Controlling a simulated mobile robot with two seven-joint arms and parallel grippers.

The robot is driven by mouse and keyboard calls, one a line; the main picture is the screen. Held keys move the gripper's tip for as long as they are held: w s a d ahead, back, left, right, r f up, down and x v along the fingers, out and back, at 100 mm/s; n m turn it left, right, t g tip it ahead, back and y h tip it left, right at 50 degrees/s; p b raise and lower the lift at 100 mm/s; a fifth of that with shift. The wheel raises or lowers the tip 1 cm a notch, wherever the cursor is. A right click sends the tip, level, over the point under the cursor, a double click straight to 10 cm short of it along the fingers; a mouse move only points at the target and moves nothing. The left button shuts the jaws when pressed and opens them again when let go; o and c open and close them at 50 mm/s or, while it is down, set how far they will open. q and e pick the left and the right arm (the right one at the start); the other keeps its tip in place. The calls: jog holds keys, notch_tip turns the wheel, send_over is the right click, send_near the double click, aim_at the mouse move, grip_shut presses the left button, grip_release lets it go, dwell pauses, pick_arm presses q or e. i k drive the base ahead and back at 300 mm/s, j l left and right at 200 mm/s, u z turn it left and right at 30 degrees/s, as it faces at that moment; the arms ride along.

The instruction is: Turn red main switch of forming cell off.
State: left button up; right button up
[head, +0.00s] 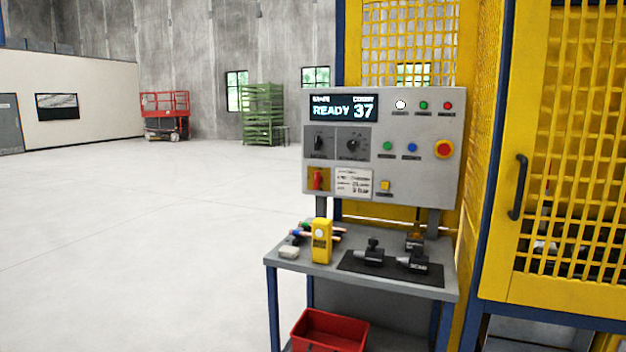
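The red main switch (318,180) sits on a yellow plate at the lower left of the grey control panel (430,130). Its red handle looks upright. The panel's display (343,108) is lit and reads READY and 37. Neither of my grippers shows in the head view.
Below the panel stands a grey table (300,267) with a yellow device (321,241), a white block (288,252) and a black mat (350,266) bearing dark tools. A red bin (330,330) is underneath. A yellow mesh cage (575,150) closes the right; open floor (130,240) lies left.

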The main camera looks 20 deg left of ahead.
aim_at(318, 179)
jog(key=i+j, duration=0.15)
jog(key=j, duration=0.2)
jog(key=i+j, duration=0.2)
jog(key=j, duration=0.15)
jog(key=i+j, duration=0.15)
jog(key=j, duration=0.15)
jog(key=i+j, duration=0.15)
jog(key=j, duration=0.2)
jog(key=i+j, duration=0.2)
jog(key=j, duration=0.15)
jog(key=i+j, duration=0.15)
jog(key=j, duration=0.3)
jog(key=i+j, duration=0.1)
jog(key=j, duration=0.3)
jog(key=i+j+z, duration=0.1)
jog(key=j, duration=0.35)
jog(key=i+j, duration=0.15)
jog(key=j, duration=0.3)
